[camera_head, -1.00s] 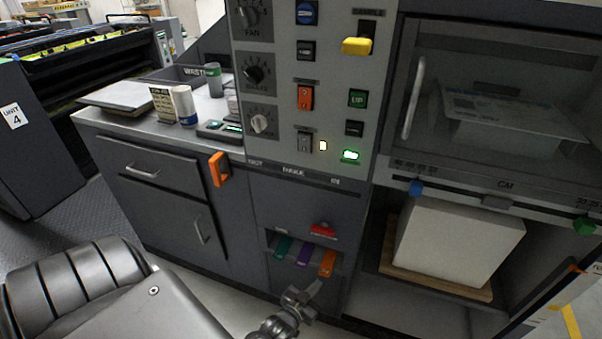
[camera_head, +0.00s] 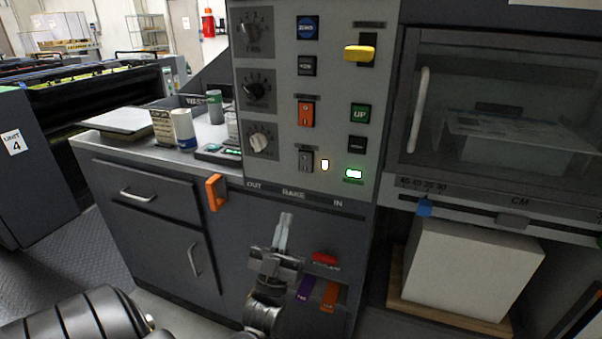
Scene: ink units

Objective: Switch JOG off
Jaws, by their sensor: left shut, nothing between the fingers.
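The grey control panel (camera_head: 283,120) carries several knobs, buttons and switches. No JOG label is legible, so I cannot tell which control is JOG. A small grey rocker switch (camera_head: 305,160) sits low on the panel, left of a lit pale lamp (camera_head: 325,165) and a lit green light (camera_head: 353,174). An orange rocker switch (camera_head: 306,113) sits above it. My left gripper (camera_head: 284,226) is shut and empty, pointing up. In the picture it is just below the panel's OUT–RAKE–IN strip and below the grey rocker, apart from it. My right gripper is not in view.
An orange handle (camera_head: 215,192) sticks out left of the rake strip. A yellow lever (camera_head: 359,53) projects at the panel's upper right. A red button (camera_head: 324,259) and purple and orange tabs (camera_head: 329,295) lie beside my gripper. A paper stack (camera_head: 465,275) stands at right.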

